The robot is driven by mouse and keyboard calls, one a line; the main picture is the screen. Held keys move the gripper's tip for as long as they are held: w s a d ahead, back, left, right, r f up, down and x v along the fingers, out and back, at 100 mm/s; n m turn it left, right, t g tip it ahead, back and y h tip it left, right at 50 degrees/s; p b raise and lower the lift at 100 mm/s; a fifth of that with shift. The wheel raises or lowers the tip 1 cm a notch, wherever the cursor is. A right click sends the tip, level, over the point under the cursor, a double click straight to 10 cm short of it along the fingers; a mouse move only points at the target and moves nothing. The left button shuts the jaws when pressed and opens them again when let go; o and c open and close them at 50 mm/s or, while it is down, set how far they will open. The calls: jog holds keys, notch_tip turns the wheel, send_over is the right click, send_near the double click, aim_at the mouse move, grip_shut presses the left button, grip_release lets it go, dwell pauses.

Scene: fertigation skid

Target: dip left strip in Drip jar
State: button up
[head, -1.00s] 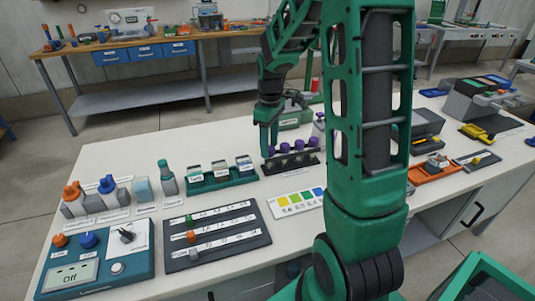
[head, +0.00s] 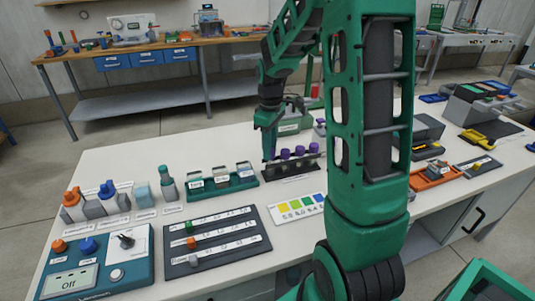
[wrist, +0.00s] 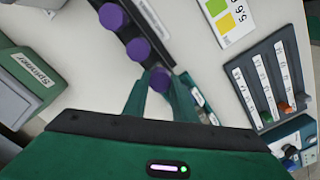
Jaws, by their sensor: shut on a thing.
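My gripper (head: 269,157) points down at the left end of a dark strip rack (head: 292,166). Its fingers (wrist: 160,95) are shut on the purple-topped left strip (wrist: 159,79). Its top lines up with the other purple tops (wrist: 137,49) along the rack; I cannot tell whether it is raised. The strip's lower part is hidden. The jars stand in a green holder (head: 207,187) just left of the rack, three with white labels. The middle jar (head: 220,180) seems to read Drip, but the print is too small to be sure.
A colour chart (head: 298,207) lies in front of the rack. A dark board with small sliders (head: 218,240) and a blue control box (head: 97,262) are at front left. Bottles (head: 167,184) stand left of the jars. A green-grey machine (head: 292,119) stands behind the rack.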

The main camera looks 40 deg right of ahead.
notch_tip(320, 180, up, 8)
jog(key=shift+f, duration=0.25)
jog(key=w+a, duration=0.3)
jog(key=a, duration=0.6)
jog(key=shift+s+d+f, duration=0.1)
jog(key=shift+f, duration=2.1)
jog(key=shift+s+d+f, duration=0.1)
jog(key=shift+f, duration=2.05)
jog(key=shift+r, duration=0.1)
notch_tip(320, 180, up, 8)
jog(key=shift+r, duration=0.15)
